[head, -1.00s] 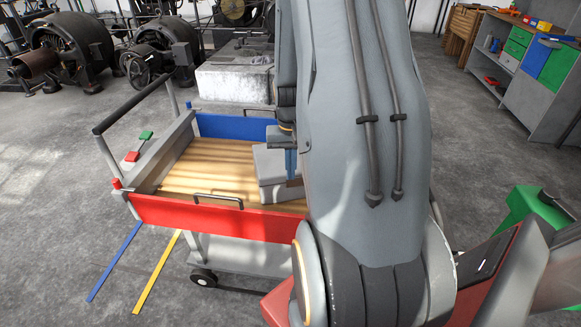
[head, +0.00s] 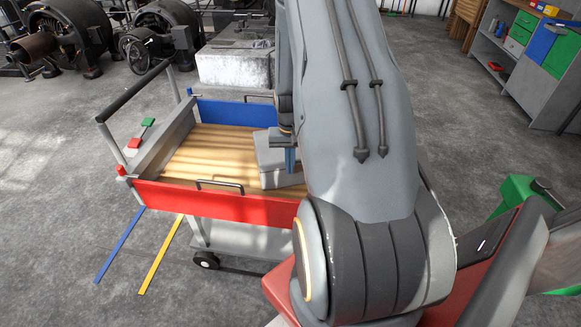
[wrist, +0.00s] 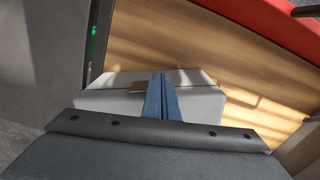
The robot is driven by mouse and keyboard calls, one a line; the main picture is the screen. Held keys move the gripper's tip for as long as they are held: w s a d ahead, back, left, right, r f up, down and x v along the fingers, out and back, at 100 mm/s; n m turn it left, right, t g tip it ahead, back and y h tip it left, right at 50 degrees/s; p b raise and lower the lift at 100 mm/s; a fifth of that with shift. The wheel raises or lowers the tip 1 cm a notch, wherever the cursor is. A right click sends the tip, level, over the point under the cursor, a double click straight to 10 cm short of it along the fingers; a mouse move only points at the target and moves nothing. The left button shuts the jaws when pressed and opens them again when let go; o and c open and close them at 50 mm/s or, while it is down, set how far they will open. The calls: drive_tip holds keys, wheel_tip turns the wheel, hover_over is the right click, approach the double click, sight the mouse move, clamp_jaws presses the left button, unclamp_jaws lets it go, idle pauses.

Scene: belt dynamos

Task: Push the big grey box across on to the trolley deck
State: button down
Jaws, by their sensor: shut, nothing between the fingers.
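The big grey box (head: 270,147) sits at the right part of the trolley's wooden deck (head: 213,150) in the head view. My arm hides its right side, so I cannot tell whether all of it is over the deck. In the wrist view, the box (wrist: 100,97) lies just beyond my gripper (wrist: 161,90), with a small brown patch on it. My blue fingers are shut together, empty, and overlap the box; contact is unclear. In the head view, the gripper (head: 290,160) is at the box's right side. The trolley has a red near board (head: 215,204) and a blue far board (head: 235,112).
The trolley's handle (head: 133,92) stands at its left end. Blue (head: 118,246) and yellow (head: 160,257) strips mark the floor near it. A concrete block (head: 235,68) and dynamos (head: 70,37) stand behind. A workbench (head: 535,80) is at the far right.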

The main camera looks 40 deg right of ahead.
drive_tip(key=w+d+b, duration=0.1)
drive_tip(key=w, duration=0.1)
drive_tip(key=w+d, duration=0.2)
drive_tip(key=shift+d+f+b, duration=0.1)
drive_tip(key=shift+b, duration=0.3)
drive_tip(key=shift+w+d, duration=0.15)
drive_tip(key=shift+w, duration=0.1)
drive_tip(key=shift+s+a+r+p, duration=0.2)
drive_tip(key=shift+s+a+p, duration=0.1)
drive_tip(key=shift+s, duration=0.1)
drive_tip(key=shift+s+a+p, duration=0.7)
drive_tip(key=shift+s+a, duration=0.25)
drive_tip(key=shift+s, duration=0.25)
wheel_tip(320, 180, up, 10)
drive_tip(key=b, duration=0.2)
drive_tip(key=shift+s, duration=0.15)
